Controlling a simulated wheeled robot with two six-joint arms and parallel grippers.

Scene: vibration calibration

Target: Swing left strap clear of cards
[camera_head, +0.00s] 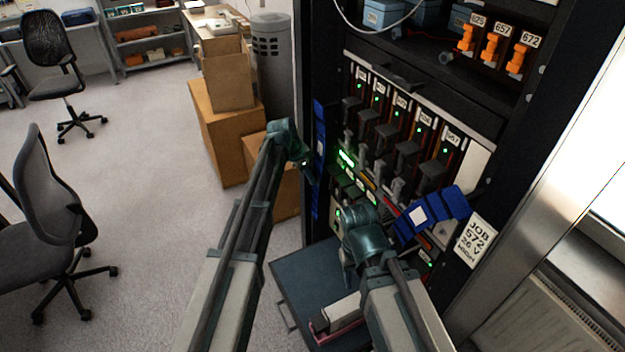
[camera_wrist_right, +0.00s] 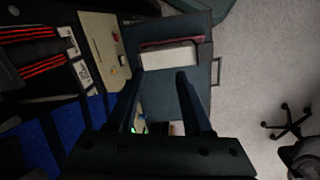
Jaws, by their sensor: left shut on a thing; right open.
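The left strap (camera_head: 320,150) is blue and hangs nearly upright along the left edge of the rack, beside the row of cards. My left gripper (camera_head: 308,172) is at the strap's left side, shut on it; the fingertips are small and partly hidden. The cards (camera_head: 408,146) are black with number labels and green lights, standing in a slanted row in the rack. A second blue strap (camera_head: 432,212) with a white patch lies at the row's lower right. My right gripper (camera_wrist_right: 160,78) is open and empty in the right wrist view, beside this blue strap (camera_wrist_right: 62,135).
A dark tray (camera_head: 290,275) with a pale block on it sits below the rack. Orange-handled units (camera_head: 492,48) stand on the shelf above. Cardboard boxes (camera_head: 225,130) stand left of the rack. A sign (camera_head: 478,240) is on the right post.

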